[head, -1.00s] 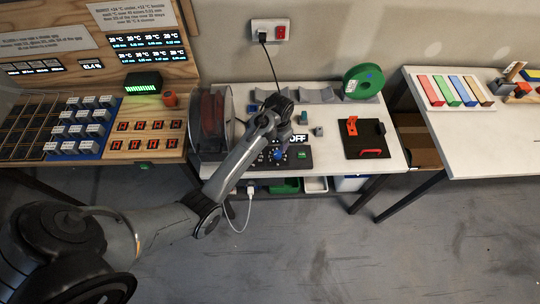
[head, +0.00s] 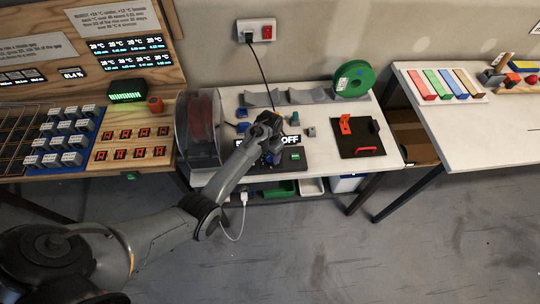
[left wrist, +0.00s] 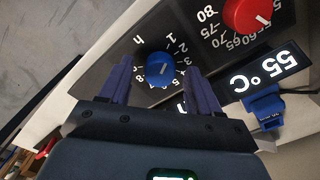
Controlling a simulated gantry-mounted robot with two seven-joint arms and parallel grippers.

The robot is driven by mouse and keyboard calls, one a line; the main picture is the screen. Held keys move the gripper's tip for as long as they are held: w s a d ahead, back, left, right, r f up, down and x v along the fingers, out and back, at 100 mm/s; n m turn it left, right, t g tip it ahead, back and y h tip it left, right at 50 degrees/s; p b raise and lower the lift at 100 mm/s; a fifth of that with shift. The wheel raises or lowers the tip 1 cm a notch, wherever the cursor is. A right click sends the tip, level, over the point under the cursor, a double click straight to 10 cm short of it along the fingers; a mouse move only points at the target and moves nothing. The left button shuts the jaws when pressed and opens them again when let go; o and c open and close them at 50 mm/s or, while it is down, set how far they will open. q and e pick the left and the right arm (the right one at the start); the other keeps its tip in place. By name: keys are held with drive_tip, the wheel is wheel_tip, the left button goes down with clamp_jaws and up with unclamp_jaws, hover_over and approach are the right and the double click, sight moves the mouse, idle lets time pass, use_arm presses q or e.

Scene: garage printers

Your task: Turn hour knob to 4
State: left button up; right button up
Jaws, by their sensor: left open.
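The hour knob (left wrist: 160,68) is a small blue round knob on a dark panel (left wrist: 100,65) in the left wrist view. White numbers, with 1, 2 and 3 legible, and an "h" surround it. Its pale pointer mark is too small to read surely. My left gripper (left wrist: 160,64) is open, with one dark finger on each side of the knob. I cannot tell whether the fingers touch it. In the head view the left gripper (head: 269,146) is over the dryer's control panel and hides most of it. My right gripper is not in view.
A red knob (left wrist: 247,12) with a temperature scale and a "55 °C" display (left wrist: 264,72) are beside the blue knob. A clear-covered spool box (head: 200,130) stands left of the gripper. A green spool (head: 353,79) and a dark mat (head: 345,150) are to the right.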

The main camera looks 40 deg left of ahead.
use_arm(q)
drive_tip(key=shift+f, duration=0.35)
